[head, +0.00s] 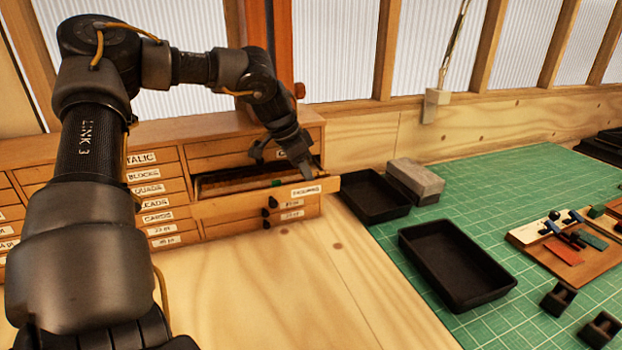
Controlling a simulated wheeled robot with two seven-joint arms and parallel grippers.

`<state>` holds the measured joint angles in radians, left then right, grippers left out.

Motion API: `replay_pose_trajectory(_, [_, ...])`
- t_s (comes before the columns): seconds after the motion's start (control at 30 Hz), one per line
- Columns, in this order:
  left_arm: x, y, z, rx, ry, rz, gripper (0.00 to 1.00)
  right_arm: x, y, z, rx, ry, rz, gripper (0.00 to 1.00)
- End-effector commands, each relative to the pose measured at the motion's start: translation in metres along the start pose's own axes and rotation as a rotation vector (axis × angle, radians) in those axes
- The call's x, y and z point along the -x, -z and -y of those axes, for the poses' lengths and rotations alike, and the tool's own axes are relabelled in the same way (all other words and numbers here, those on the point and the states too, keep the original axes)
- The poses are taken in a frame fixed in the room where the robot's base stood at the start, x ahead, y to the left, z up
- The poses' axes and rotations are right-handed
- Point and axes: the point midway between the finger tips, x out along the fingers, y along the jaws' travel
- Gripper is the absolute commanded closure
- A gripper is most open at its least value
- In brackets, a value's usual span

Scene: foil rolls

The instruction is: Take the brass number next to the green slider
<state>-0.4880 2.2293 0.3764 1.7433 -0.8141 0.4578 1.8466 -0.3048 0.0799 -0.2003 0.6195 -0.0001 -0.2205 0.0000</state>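My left gripper (285,156) is over an open drawer (262,207) of the wooden cabinet, its two fingers apart and nothing visible between them. One finger reaches down at the drawer's right end. A small green piece (276,183), perhaps the green slider, shows inside the drawer among dark brown strips, below and left of the fingertips. I cannot make out a brass number; the drawer's contents are small and partly hidden by the gripper and drawer front. My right gripper is not in view.
The wooden cabinet (157,160) has several labelled shut drawers. Two black trays, one at the mat's edge (372,197) and one nearer (455,265), a grey block (415,180) and a board with coloured pieces (570,262) lie to the right. The wooden bench front (270,290) is clear.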

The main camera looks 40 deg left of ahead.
Motion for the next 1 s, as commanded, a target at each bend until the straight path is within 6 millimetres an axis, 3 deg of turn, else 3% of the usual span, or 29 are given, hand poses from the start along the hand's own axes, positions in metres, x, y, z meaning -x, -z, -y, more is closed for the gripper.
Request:
replay_pose_trajectory(0.1, [0.000,0.000,0.000,0.000,0.000,0.000,0.78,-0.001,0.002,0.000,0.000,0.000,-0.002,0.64])
replay_pose_trajectory(0.3, [0.000,0.000,0.000,0.000,0.000,0.000,1.00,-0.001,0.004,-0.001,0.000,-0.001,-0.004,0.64])
replay_pose_trajectory(0.73, [0.009,0.005,0.000,-0.002,0.002,-0.002,1.00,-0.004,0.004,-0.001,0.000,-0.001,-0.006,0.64])
replay_pose_trajectory(1.0, [0.052,0.023,0.001,-0.002,0.006,-0.004,1.00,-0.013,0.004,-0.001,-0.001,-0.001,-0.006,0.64])
